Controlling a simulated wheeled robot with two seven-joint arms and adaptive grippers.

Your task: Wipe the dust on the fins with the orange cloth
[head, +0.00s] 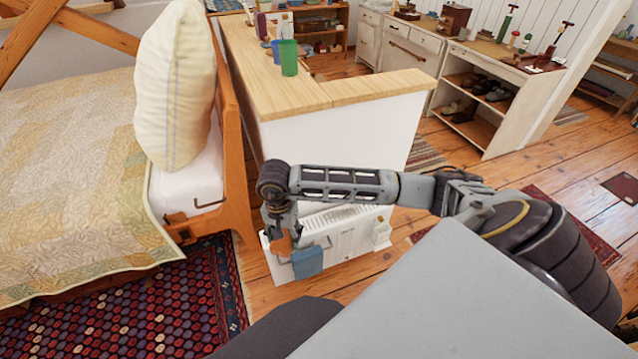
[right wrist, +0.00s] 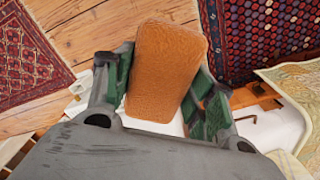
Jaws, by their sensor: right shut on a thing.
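My right gripper (head: 279,222) points down at the left end of a low white unit against the white partition. It is shut on the orange cloth (head: 281,243), which shows as a flat, rounded pad between the two fingers in the right wrist view (right wrist: 168,70). The white fins (head: 328,218) form a row on the unit, just right of the gripper and partly behind my right arm. I cannot make out dust on them, nor tell whether the cloth touches anything. My left gripper is not in view.
A blue cloth (head: 308,262) hangs at the unit's front edge. The partition (head: 335,135) rises behind, and the bed (head: 75,185) is to the left. Bare floor lies in front of the unit.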

